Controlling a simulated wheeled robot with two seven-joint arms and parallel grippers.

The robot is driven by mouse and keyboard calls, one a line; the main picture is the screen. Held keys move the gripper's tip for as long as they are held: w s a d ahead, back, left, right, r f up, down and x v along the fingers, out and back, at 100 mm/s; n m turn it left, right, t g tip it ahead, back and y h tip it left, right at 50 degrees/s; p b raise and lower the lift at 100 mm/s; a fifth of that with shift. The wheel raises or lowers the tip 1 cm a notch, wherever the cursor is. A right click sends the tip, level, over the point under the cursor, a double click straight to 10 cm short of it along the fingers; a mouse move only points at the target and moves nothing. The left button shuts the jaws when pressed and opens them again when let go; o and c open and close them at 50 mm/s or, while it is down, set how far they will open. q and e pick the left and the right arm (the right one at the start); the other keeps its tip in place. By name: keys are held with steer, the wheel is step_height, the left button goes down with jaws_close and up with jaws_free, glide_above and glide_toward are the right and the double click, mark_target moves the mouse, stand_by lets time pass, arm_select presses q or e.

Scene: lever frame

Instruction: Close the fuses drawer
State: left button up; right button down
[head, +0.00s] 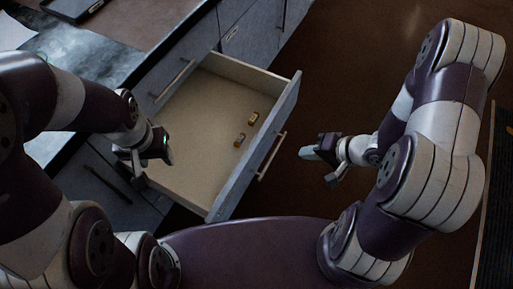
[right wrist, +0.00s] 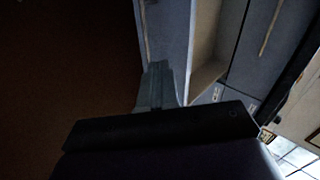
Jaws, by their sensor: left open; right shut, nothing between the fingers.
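The fuses drawer (head: 200,135) is pulled far out of the grey cabinet in the head view. Two small orange-brown fuses (head: 246,128) lie on its pale floor towards the front panel. The bar handle (head: 271,156) is on the outside of the front panel (head: 254,148). My left gripper (head: 146,160) is open and empty, over or beside the drawer's near side wall. My right gripper (head: 318,157) is shut and empty, to the right of the handle and apart from it. In the right wrist view its fingers (right wrist: 157,87) show before the drawer front (right wrist: 172,40).
Other grey cabinet fronts (head: 241,32) with bar handles line the cabinet. A counter top (head: 125,35) with a dark tray-like object (head: 73,8) lies above, at upper left. The brown floor (head: 345,65) right of the drawer is clear.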

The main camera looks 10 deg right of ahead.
steer(key=m, duration=0.1)
steer(key=b, duration=0.5)
glide_toward(259, 146)
steer(key=shift+y, duration=0.3)
steer(key=x, duration=0.4)
steer(key=shift+s+f, duration=0.1)
steer(key=shift+f, duration=0.55)
steer(key=shift+w+a+r, duration=0.1)
steer(key=shift+w+a, duration=0.2)
steer(key=shift+a, duration=0.2)
